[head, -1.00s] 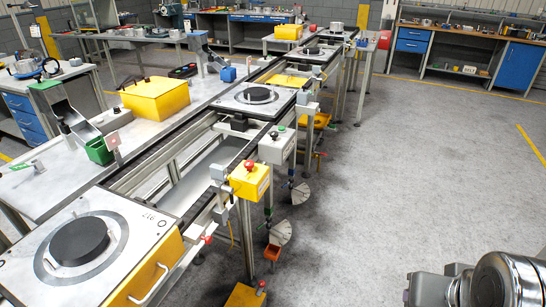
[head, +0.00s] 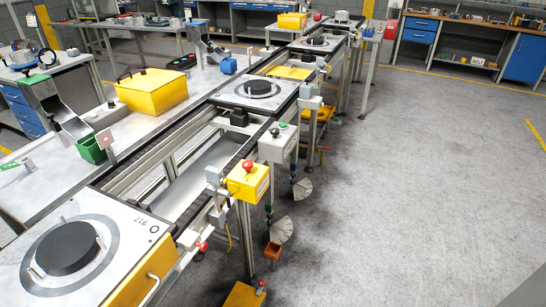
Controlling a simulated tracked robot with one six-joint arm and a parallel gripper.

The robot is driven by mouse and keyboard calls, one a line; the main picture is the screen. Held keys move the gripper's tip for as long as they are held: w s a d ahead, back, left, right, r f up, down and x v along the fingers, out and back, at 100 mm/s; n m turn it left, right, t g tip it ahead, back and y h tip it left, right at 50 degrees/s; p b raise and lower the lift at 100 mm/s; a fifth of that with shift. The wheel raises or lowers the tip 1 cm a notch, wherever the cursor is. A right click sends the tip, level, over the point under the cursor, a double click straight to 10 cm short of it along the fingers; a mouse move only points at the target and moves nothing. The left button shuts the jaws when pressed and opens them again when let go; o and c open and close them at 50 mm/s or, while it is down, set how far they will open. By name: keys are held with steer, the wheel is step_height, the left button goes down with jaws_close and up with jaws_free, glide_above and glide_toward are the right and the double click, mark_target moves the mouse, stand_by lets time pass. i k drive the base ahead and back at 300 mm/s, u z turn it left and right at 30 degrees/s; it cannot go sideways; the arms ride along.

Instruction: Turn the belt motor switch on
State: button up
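Along the belt line's right side, a grey control box (head: 278,144) carries a green button and a dark knob on its top. Nearer stands a yellow box (head: 246,182) with a red mushroom button (head: 249,166). I cannot tell from the picture which control is the belt motor switch or what position it is in.
The grey floor (head: 420,180) to the right is clear.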

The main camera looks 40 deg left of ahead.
mark_target(247, 165)
steer(key=z, duration=0.2)
steer(key=i, duration=1.5)
steer(key=u, duration=2.95)
